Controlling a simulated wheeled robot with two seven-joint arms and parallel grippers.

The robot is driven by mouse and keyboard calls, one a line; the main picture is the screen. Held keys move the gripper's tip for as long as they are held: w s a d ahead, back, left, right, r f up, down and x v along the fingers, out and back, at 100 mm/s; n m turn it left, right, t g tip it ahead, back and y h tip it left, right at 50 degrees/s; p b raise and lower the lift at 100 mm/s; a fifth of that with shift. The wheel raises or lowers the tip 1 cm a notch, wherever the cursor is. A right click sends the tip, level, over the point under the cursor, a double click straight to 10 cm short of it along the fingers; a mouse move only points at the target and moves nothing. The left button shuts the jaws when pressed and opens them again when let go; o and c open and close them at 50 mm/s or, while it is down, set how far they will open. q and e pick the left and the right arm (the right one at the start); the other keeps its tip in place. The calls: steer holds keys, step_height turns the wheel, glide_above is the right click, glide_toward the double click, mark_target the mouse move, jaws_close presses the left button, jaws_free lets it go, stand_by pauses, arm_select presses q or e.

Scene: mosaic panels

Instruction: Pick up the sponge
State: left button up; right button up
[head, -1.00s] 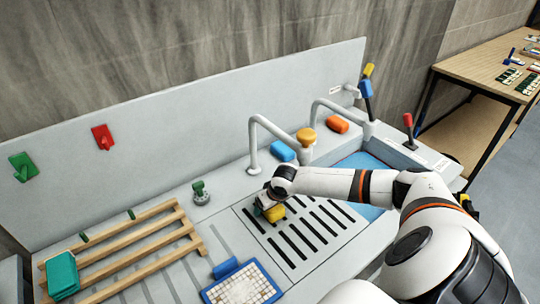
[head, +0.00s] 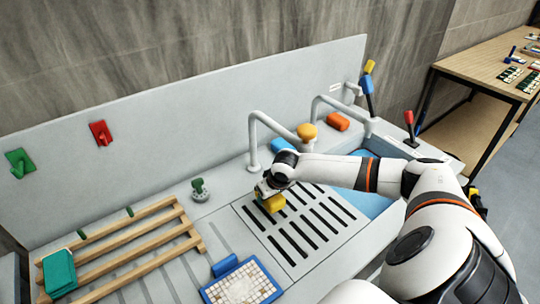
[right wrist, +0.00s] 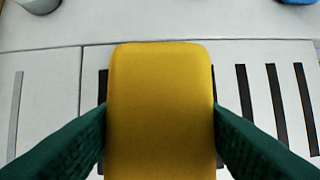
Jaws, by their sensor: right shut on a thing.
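The yellow sponge (head: 272,203) is a soft-edged block over the back left part of the slotted drain panel (head: 295,243). My right gripper (head: 267,193) is shut on it. In the right wrist view the sponge (right wrist: 160,110) stands upright between two dark green fingers, which press on its left and right sides. The slots lie behind and below it. How far its lower end is from the panel cannot be told. My left gripper is in neither view.
A wooden rack (head: 125,240) is at left, a blue-framed tiled panel (head: 240,284) in front. The blue basin (head: 375,205) lies right, partly behind my arm.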

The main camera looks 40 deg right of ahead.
steer(key=s+b, duration=0.1)
steer(key=s, duration=0.4)
steer(key=s+a+b, duration=0.1)
steer(key=s, duration=0.5)
steer(key=s+a+b, duration=0.1)
steer(key=s+b, duration=0.1)
steer(key=s, duration=0.3)
steer(key=shift+s+a+r, duration=0.15)
steer(key=shift+a+r, duration=0.1)
steer(key=shift+s+a+r, duration=0.1)
steer(key=shift+s+a, duration=0.05)
steer(key=shift+s, duration=0.65)
